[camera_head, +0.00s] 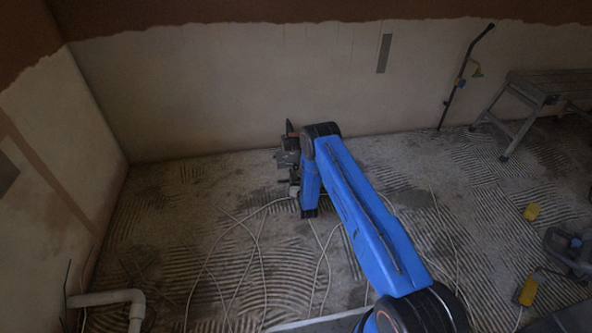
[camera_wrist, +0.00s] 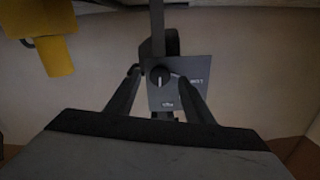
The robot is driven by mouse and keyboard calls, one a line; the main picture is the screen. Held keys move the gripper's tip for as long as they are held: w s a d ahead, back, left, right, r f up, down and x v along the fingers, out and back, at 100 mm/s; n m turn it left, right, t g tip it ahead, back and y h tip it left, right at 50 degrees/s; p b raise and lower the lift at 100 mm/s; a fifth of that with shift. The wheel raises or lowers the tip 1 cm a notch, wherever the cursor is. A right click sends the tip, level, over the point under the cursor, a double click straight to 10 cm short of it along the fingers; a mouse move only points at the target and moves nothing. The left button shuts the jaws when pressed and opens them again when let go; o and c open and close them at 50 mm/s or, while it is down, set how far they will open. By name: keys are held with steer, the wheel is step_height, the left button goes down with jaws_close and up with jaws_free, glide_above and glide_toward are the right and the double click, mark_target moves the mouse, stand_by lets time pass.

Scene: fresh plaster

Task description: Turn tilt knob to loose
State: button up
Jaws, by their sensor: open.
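In the wrist view, a round black knob (camera_wrist: 159,75) sits on a dark square plate (camera_wrist: 190,70). A pale pointer line on the knob stands nearly upright in the picture. Small pale lettering is on the plate, to the right of the knob and below it; it is too blurred to read surely. My gripper (camera_wrist: 156,72) is open, its two fingers on either side of the knob. I cannot tell whether they touch it. In the head view my blue arm reaches toward the back wall, and the knob cannot be made out there.
A yellow part (camera_wrist: 50,50) is at upper left in the wrist view. In the head view, a dark pole (camera_head: 463,82) leans on the wall beside a trestle bench (camera_head: 540,88). Cables (camera_head: 263,243) cross the ridged floor. A white pipe (camera_head: 105,297) stands at lower left.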

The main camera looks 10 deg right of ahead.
mark_target(296, 169)
steer(key=shift+w, duration=1.95)
steer(key=c, duration=1)
steer(key=shift+c, duration=0.2)
